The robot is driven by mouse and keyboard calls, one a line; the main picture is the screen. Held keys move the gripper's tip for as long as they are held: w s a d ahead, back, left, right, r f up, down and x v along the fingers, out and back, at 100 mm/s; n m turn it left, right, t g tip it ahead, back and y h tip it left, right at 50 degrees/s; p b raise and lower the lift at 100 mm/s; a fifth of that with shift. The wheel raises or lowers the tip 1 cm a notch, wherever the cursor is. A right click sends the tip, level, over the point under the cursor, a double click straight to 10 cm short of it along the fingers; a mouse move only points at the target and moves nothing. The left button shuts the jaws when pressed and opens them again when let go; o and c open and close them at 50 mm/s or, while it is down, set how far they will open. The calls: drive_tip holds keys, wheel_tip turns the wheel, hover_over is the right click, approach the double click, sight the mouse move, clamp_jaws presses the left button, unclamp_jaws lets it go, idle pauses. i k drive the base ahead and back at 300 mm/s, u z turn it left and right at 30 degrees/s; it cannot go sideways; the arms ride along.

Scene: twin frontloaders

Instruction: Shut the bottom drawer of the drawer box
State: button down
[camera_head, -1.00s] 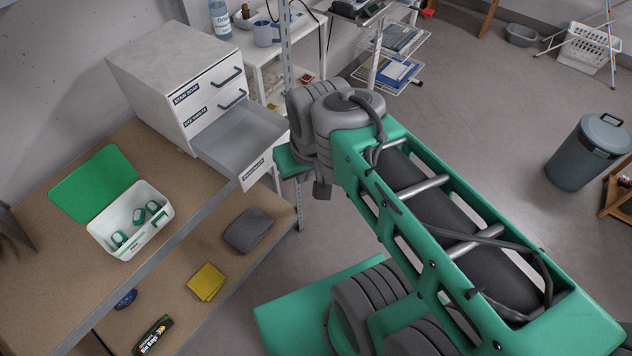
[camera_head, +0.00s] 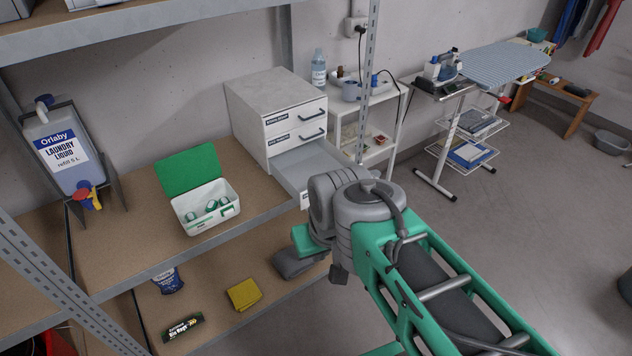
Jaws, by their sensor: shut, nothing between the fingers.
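The white drawer box (camera_head: 248,112) stands at the back right of the brown shelf. Its upper two drawers are shut, with dark handles and labels. The bottom drawer (camera_head: 300,163) is pulled far out toward the lower right and looks empty inside. My arm's grey wrist joint covers most of its front panel. The end of my arm, with my gripper (camera_head: 338,275), is below that joint, near the drawer's front. The small dark tip there is shut and holds nothing. The joint hides most of my gripper, so I cannot tell whether it touches the drawer.
An open white box with a green lid (camera_head: 206,208) and a laundry liquid jug (camera_head: 62,150) stand on the shelf. A yellow cloth (camera_head: 244,294) lies on the lower shelf. A metal post (camera_head: 369,80) rises right of the drawer box. Open floor (camera_head: 480,215) lies to the right.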

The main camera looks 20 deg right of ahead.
sight(304, 203)
drive_tip(key=u, duration=0.35)
drive_tip(key=i, duration=1)
drive_tip(key=z, duration=0.5)
